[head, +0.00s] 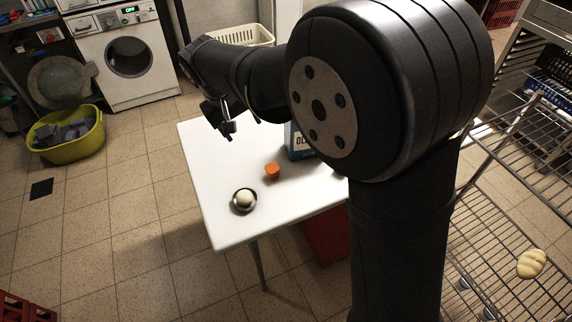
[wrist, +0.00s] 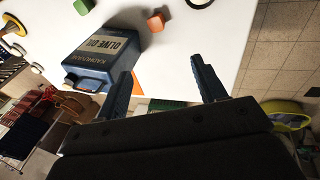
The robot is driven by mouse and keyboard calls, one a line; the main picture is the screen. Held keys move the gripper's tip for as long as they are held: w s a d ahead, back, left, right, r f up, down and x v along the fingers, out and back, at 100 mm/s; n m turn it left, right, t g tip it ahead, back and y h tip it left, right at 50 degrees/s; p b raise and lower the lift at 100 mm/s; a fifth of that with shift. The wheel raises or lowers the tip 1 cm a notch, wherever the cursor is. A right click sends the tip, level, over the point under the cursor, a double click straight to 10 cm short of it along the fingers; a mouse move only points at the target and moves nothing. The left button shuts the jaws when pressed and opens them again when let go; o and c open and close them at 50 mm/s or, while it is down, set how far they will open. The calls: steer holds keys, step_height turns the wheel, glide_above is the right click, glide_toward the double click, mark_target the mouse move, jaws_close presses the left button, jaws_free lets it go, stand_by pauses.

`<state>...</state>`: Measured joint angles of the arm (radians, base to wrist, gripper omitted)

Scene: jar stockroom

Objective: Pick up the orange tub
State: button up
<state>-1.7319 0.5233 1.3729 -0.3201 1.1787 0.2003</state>
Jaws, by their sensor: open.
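The orange tub (head: 272,171) stands on the white table (head: 222,221), between a round bowl and a blue tin in the head view. It is small and also shows near the top of the wrist view (wrist: 156,22). My gripper (head: 229,130) is above the far left part of the table, apart from the tub. In the wrist view my gripper (wrist: 164,65) has its two fingers spread with nothing between them, and the tub lies beyond the fingertips.
A blue olive oil tin (wrist: 92,67) is close to the tub; my arm partly hides the tin (head: 299,143) in the head view. A bowl with a pale ball (head: 244,199) is near the table's front left. A flat orange piece (wrist: 138,86) lies beside the left finger.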

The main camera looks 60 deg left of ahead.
steer(key=w+a+f+n+g+h, duration=0.1)
steer(key=w+a+f+g+h, duration=0.15)
steer(key=w+a+f, duration=0.45)
glide_above(272, 167)
steer(key=shift+g+y, duration=0.35)
steer(key=shift+y, duration=0.1)
step_height(272, 167, down, 14)
steer(key=shift+w+a, duration=0.15)
steer(key=shift+d+f, duration=0.15)
steer(key=shift+f, duration=1.35)
steer(key=shift+d+f, duration=0.1)
steer(key=shift+f, duration=1.35)
steer(key=shift+c, duration=0.4)
steer(key=c, duration=1)
